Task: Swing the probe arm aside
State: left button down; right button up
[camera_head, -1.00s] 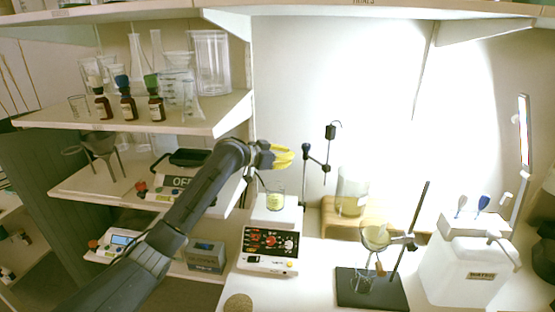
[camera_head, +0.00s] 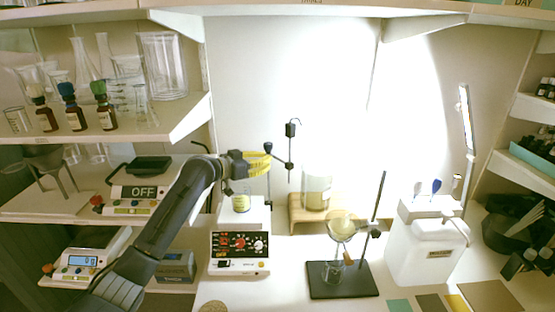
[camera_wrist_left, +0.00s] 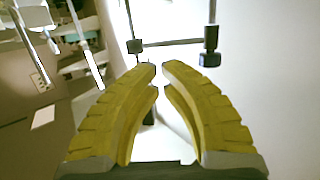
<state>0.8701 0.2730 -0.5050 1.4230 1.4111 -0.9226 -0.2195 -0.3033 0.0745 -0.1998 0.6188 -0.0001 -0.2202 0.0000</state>
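The probe arm (camera_head: 279,160) is a thin dark crossbar on an upright stand rod with a dark knob, behind the hotplate (camera_head: 239,250). A thin vertical rod with a dark block (camera_head: 291,130) stands at its right end. In the left wrist view the crossbar (camera_wrist_left: 172,43) runs level beyond the fingertips, with a dark clamp at each end. My left gripper (camera_head: 258,163) has yellow fingers and is beside the stand, above a small beaker (camera_head: 241,203). In the left wrist view its fingertips (camera_wrist_left: 159,70) have a narrow gap, with nothing visibly held. Contact with the stand cannot be told.
A glass vessel (camera_head: 317,190) stands on a wooden block behind. Brown bottles (camera_head: 106,112) and glassware fill the left shelf (camera_head: 120,132).

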aim_at(282, 161)
pick_arm(q)
jog(key=shift+x, duration=3)
jog(key=shift+x, duration=0.9)
jog(key=shift+r, duration=0.15)
jog(key=shift+s, duration=0.15)
